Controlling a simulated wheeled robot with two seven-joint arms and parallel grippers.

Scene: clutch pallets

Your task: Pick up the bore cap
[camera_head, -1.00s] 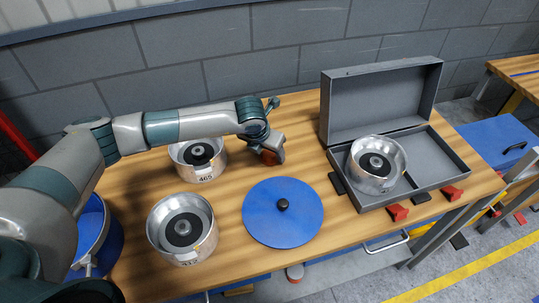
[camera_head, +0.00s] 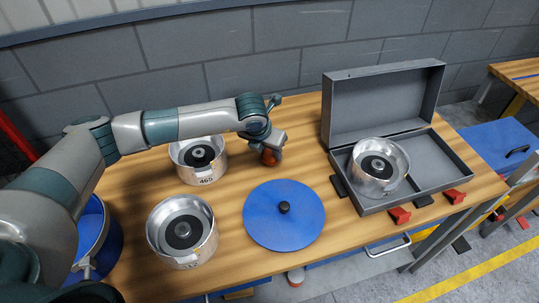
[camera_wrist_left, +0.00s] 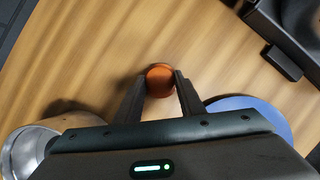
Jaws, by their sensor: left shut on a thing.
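The bore cap looks like a small orange-brown round piece (camera_head: 269,158). It also shows in the left wrist view (camera_wrist_left: 159,79), between the two dark fingertips. My left gripper (camera_head: 266,152) is shut on it, with a finger on each side; the gripper also shows in the left wrist view (camera_wrist_left: 158,88). I cannot tell whether the cap still touches the wooden table (camera_head: 300,135). My right gripper is not in view.
A blue disc with a black knob (camera_head: 270,228) lies in front of the gripper. Metal pots (camera_head: 212,174) (camera_head: 183,262) stand to the left. An open grey case (camera_head: 440,172) holds another metal pot (camera_head: 378,182) at the right. Red latches (camera_head: 399,216) sit at its front.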

